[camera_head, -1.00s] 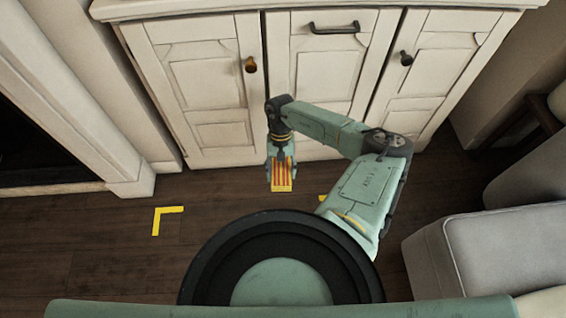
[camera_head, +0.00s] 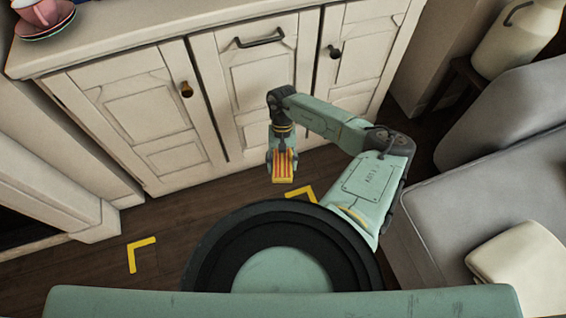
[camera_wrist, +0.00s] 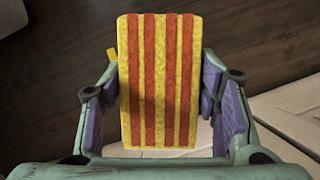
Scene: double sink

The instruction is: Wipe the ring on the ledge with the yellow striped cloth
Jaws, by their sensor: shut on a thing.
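The yellow cloth with red stripes (camera_head: 282,166) is in my gripper (camera_head: 281,150), in front of the white cabinet and above the dark floor. In the wrist view the cloth (camera_wrist: 160,80) stands between the two purple-padded fingers of my gripper (camera_wrist: 163,100), which is shut on it. Its striped face fills the middle of that view. The ring and the ledge cannot be made out in these frames.
A white cabinet (camera_head: 130,108) with doors and dark handles stands ahead. A grey sofa (camera_head: 490,200) with a cream cushion (camera_head: 522,265) is on the right. Yellow corner marks (camera_head: 140,254) lie on the floor.

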